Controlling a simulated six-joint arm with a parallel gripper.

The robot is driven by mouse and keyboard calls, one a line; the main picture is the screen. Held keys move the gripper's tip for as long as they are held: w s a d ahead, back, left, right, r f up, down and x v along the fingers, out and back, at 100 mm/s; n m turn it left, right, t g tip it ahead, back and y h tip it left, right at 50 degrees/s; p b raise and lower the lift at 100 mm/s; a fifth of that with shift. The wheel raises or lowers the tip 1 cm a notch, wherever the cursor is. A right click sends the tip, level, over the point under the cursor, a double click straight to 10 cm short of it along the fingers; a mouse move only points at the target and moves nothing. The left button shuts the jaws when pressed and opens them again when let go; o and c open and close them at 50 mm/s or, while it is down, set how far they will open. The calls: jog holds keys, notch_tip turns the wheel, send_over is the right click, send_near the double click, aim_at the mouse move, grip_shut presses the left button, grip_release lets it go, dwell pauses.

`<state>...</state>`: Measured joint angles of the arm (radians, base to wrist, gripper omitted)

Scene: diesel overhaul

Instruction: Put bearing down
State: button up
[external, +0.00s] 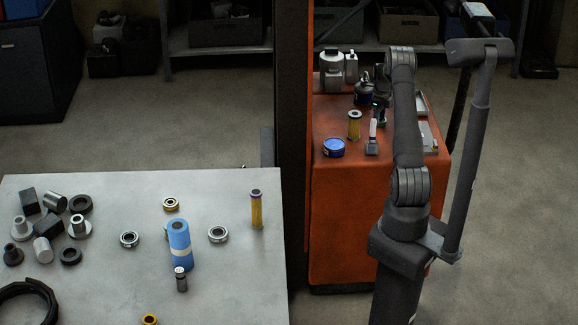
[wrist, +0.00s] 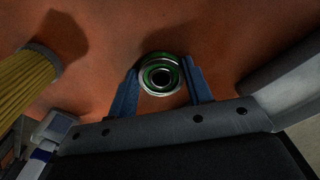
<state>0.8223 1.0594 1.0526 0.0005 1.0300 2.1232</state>
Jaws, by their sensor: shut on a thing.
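A metal bearing with a green ring (wrist: 161,75) sits between the two blue fingers of my gripper (wrist: 160,80) in the wrist view. The fingers are shut on its sides. Orange-red surface shows behind it; whether the bearing touches that surface cannot be told. In the external view my gripper (external: 379,104) is over the orange cart top (external: 335,180), among the items there. The held bearing is too small and covered to make out clearly in that view.
A yellow filter (external: 354,125) stands close by, also in the wrist view (wrist: 25,82). The grey table (external: 110,290) holds other bearings (external: 129,239) and a blue cylinder (external: 179,246).

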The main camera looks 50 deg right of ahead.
jog(key=shift+f, duration=0.15)
jog(key=o, duration=1.1)
notch_tip(320, 180, up, 12)
jog(key=shift+r, duration=0.2)
